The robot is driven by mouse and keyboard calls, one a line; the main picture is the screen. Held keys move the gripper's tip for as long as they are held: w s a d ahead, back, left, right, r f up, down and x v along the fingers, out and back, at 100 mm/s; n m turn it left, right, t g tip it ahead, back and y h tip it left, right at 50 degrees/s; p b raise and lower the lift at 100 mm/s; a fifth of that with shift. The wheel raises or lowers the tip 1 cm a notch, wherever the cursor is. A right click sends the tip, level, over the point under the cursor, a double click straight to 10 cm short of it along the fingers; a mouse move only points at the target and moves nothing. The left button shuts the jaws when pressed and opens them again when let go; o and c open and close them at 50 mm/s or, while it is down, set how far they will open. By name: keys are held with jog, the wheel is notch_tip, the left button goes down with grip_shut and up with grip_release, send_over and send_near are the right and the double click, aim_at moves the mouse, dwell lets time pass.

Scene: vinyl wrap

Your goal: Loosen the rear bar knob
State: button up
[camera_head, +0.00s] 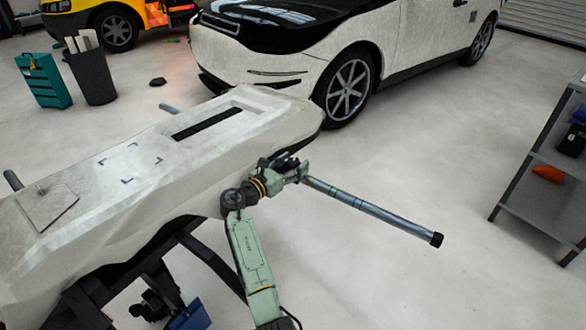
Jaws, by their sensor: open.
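A grey metal bar (370,207) sticks out to the right from under the edge of a pale, wrapped bumper-like panel (110,205). It ends in a black cap (437,239). My gripper (292,168) is open at the bar's inner end, close beside the panel's edge. Dark parts show around the fingers, and I cannot tell a knob apart from them. Whether the fingers touch anything is too small to tell. My green arm reaches up to it from the bottom of the view.
Dark stand legs (190,240) are under the panel, beside my arm. A white car (290,55) stands behind the panel. A grey shelf (545,165) is at the right. A teal case (44,80) and a dark bin (90,75) are at upper left. The floor right of the bar is clear.

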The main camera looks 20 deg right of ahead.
jog(key=shift+w+d, duration=0.1)
jog(key=shift+d, duration=0.1)
jog(key=shift+r, duration=0.1)
jog(key=c, duration=1.2)
jog(key=shift+p, duration=0.45)
